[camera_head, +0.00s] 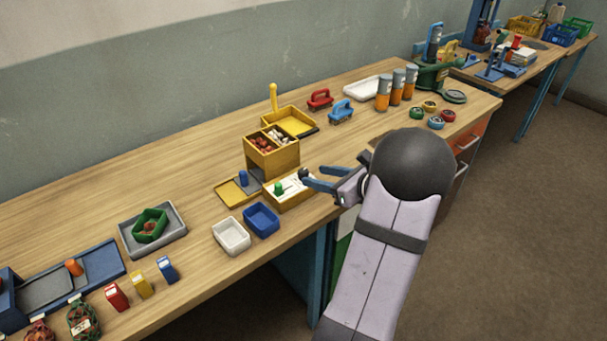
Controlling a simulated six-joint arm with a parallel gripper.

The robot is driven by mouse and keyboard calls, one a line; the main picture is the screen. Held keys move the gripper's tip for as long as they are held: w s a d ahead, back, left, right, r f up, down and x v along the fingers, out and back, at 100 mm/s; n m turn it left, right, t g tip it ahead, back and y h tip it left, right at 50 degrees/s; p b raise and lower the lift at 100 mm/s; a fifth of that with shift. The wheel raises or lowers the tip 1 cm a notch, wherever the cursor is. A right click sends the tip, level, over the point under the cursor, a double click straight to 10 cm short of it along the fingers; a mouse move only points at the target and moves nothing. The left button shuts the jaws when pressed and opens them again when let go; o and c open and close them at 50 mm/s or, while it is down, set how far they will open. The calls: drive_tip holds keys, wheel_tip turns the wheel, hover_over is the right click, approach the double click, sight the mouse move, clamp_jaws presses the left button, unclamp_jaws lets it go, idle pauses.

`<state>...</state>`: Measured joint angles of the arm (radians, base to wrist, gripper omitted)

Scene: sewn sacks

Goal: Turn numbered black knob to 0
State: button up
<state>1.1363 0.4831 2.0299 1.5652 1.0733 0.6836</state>
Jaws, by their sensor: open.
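A wooden box (290,201) with a white top panel stands near the front edge of the bench, with a green knob (279,188) on the panel's left part. I cannot make out a numbered black knob; the panel is small and its right part lies close to my fingers, which may hide it. My gripper (308,177) reaches in from the right, at the right end of this box. Its blue-grey fingers are apart and nothing shows between them. I cannot tell whether they touch the panel.
A wooden bin (271,153) stands just behind the box. A grey-and-yellow plate with a blue knob (243,178) lies to its left. White (231,236) and blue (262,219) trays sit in front.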

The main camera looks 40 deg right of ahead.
sight(306, 173)
drive_tip(key=shift+d, duration=0.25)
drive_tip(key=shift+p+x, duration=0.8)
drive_tip(key=shift+x, duration=2.9)
drive_tip(key=shift+c, duration=0.5)
drive_tip(key=c, duration=0.9)
